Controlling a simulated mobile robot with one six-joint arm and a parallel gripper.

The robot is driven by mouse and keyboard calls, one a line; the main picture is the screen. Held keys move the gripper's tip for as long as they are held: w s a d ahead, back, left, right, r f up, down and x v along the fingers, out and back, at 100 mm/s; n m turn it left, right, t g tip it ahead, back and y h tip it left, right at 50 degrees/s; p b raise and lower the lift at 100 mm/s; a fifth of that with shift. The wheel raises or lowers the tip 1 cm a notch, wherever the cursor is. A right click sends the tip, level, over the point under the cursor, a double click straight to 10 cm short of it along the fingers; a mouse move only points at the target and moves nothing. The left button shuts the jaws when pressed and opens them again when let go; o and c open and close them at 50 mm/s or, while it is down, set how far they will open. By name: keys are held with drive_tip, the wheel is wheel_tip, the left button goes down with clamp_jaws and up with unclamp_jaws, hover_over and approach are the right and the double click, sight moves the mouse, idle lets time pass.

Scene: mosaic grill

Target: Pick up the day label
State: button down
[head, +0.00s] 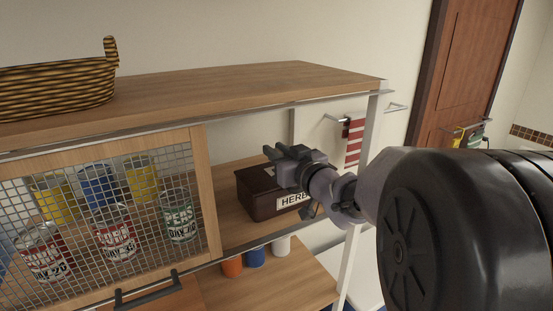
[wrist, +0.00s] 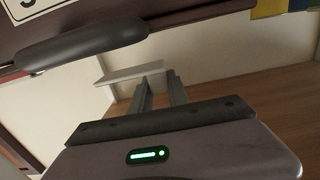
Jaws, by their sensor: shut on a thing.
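A small pale flat piece, which looks like the day label (wrist: 130,74), sits edge-on at the fingertips of my gripper (wrist: 158,82) in the wrist view. The fingers are shut on it; no writing on it can be seen. In the head view my gripper (head: 272,156) is above the left part of a dark brown box marked HERB (head: 258,203). I cannot make out the label there. The box also shows in the wrist view, close to my gripper, with its grey handle (wrist: 85,45).
The box stands on a wooden shelf (head: 235,232) beneath a top board (head: 200,98). A mesh door (head: 75,225) at left covers several cans. Below are an orange, a blue (head: 255,257) and a white cup. A basket (head: 60,88) stands on top. A metal post (head: 371,125) borders the right.

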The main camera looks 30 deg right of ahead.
drive_tip(key=s+a+r, duration=0.1)
drive_tip(key=s+a, duration=0.2)
drive_tip(key=s, duration=0.4)
drive_tip(key=s+a+r, duration=0.1)
drive_tip(key=s+a, duration=0.2)
drive_tip(key=s, duration=0.3)
wheel_tip(320, 180, up, 4)
drive_tip(key=y+p, duration=0.1)
drive_tip(key=p, duration=0.6)
hover_over(276, 148)
drive_tip(key=shift+w+f+n, duration=0.1)
drive_tip(key=shift+f+n, duration=0.05)
drive_tip(key=shift+n, duration=0.25)
drive_tip(key=shift+w+d+f, duration=0.15)
drive_tip(key=shift+w+f, duration=0.05)
drive_tip(key=shift+w, duration=0.05)
drive_tip(key=shift+s+f+b, duration=0.25)
drive_tip(key=shift+f+b, duration=0.15)
drive_tip(key=shift+f, duration=0.1)
wheel_tip(276, 148, down, 7)
drive_tip(key=b, duration=0.6)
drive_tip(key=shift+f, duration=0.15)
drive_tip(key=shift+f+b, duration=0.4)
drive_tip(key=c, duration=0.6)
unclamp_jaws()
